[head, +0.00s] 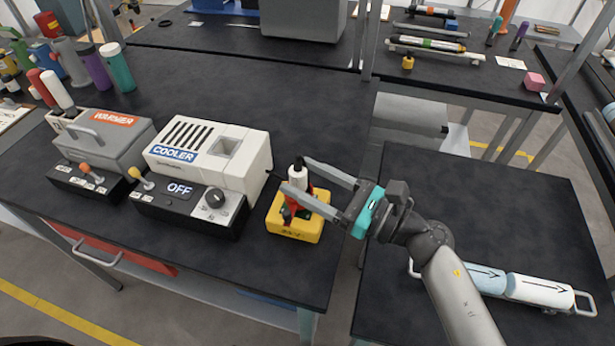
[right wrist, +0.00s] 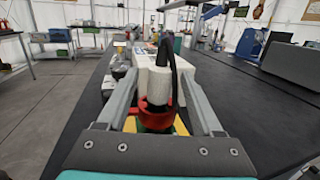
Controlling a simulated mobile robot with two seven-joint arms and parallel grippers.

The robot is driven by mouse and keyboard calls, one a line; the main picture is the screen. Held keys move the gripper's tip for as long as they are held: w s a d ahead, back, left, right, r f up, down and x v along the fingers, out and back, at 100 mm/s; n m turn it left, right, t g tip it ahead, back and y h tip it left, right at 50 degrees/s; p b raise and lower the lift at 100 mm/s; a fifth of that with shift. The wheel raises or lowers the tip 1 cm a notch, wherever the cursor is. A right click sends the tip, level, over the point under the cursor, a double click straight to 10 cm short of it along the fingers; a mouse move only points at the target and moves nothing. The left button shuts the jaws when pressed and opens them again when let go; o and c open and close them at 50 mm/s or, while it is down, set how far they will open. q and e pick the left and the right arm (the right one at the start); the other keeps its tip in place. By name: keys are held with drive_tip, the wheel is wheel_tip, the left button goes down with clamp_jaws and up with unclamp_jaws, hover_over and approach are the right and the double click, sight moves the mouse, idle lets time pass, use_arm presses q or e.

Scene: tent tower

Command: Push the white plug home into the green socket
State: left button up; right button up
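The white plug (head: 298,174) stands upright over the yellow box (head: 284,222), with a dark cable curving from its top (right wrist: 158,88). Red parts (right wrist: 152,108) surround its lower end. A bit of the green socket (head: 303,213) shows below, largely hidden. I cannot tell how deep the plug sits. My right gripper (head: 295,174) reaches in from the right with one finger on each side of the plug. Gaps show between the fingers and the plug, so it looks open around it. My left gripper is in neither view.
The white cooler (head: 240,150) with its OFF panel stands just left of the yellow box. The grey warmer (head: 118,140) is farther left. A blue-and-white cylinder (head: 538,289) lies on the right-hand table. The black tabletop (head: 320,110) behind the box is clear.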

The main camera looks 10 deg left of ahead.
drive_tip(key=b+v, duration=0.2)
drive_tip(key=v, duration=1.3)
drive_tip(key=shift+s+d, duration=0.1)
